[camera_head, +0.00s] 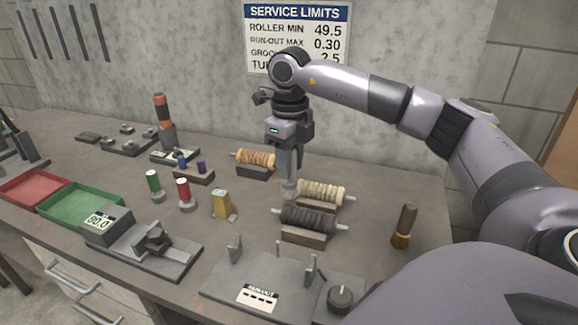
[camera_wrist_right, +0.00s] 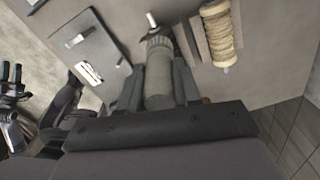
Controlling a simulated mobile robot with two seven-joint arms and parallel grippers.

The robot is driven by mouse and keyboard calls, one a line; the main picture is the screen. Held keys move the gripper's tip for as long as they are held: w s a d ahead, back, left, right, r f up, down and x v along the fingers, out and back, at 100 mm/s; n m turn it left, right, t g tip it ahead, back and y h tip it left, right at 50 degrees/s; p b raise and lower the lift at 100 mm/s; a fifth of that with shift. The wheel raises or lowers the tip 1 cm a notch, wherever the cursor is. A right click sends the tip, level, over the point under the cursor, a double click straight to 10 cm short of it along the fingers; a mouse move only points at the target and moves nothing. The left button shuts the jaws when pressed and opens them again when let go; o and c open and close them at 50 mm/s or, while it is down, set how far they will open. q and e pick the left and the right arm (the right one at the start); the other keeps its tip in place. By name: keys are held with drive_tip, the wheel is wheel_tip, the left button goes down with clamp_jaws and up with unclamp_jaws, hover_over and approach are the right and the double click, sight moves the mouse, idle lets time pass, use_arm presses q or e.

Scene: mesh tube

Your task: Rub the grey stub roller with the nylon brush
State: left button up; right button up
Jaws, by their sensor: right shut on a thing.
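The grey stub roller (camera_head: 307,220), dark and ribbed, lies on a wooden cradle at the middle right of the bench in the head view, its shaft ends sticking out. My right gripper (camera_head: 289,172) points down, shut on the nylon brush, a grey cylinder with a paler tip (camera_head: 288,189). The tip is just behind and left of the grey roller in the picture; I cannot tell whether they touch. In the right wrist view the brush (camera_wrist_right: 158,80) sits between the fingers and hides most of what lies beyond it.
A cream roller (camera_head: 322,192) lies close behind the grey one, and a tan roller (camera_head: 256,158) farther left. A brown-handled tool (camera_head: 405,225) stands at the right. Coloured spools and trays fill the left.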

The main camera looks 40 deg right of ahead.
drive_tip(key=shift+w+r, duration=0.15)
drive_tip(key=shift+r, duration=1.95)
